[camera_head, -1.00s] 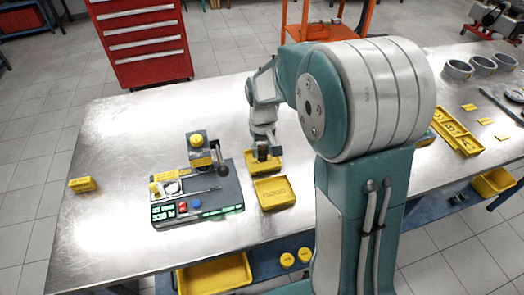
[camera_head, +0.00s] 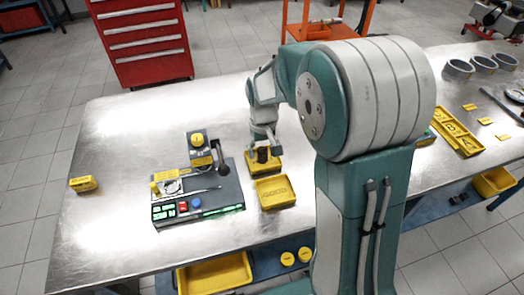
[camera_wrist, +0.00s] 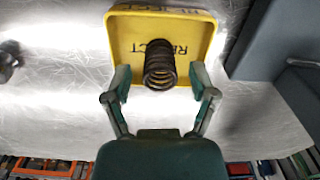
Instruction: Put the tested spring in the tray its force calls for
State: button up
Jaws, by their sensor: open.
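A dark coil spring (camera_wrist: 160,66) stands in the yellow tray marked REJECT (camera_wrist: 190,30), near one wall. In the head view the same spring (camera_head: 262,154) shows as a dark shape inside the reject tray (camera_head: 264,168). The yellow tray marked GOOD (camera_head: 275,193) sits just in front of it and looks empty. My gripper (camera_wrist: 160,80) is open, with one finger on each side of the spring and a gap to both. In the head view my gripper (camera_head: 261,146) is just above the reject tray.
The spring tester (camera_head: 197,200), with a lever, buttons and green lights, stands left of the trays. A small yellow block (camera_head: 83,184) lies at the table's left. The table's left half is largely clear.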

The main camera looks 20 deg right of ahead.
notch_tip(320, 180, up, 11)
jog(key=s+r+t, duration=0.2)
jog(key=s+t, duration=0.1)
jog(key=s, duration=0.7)
jog(key=s+r+m+t, duration=0.1)
jog(key=s+r+t, duration=0.1)
jog(key=s, duration=0.9)
jog(key=shift+r+t, duration=0.25)
jog(key=shift+t, duration=0.15)
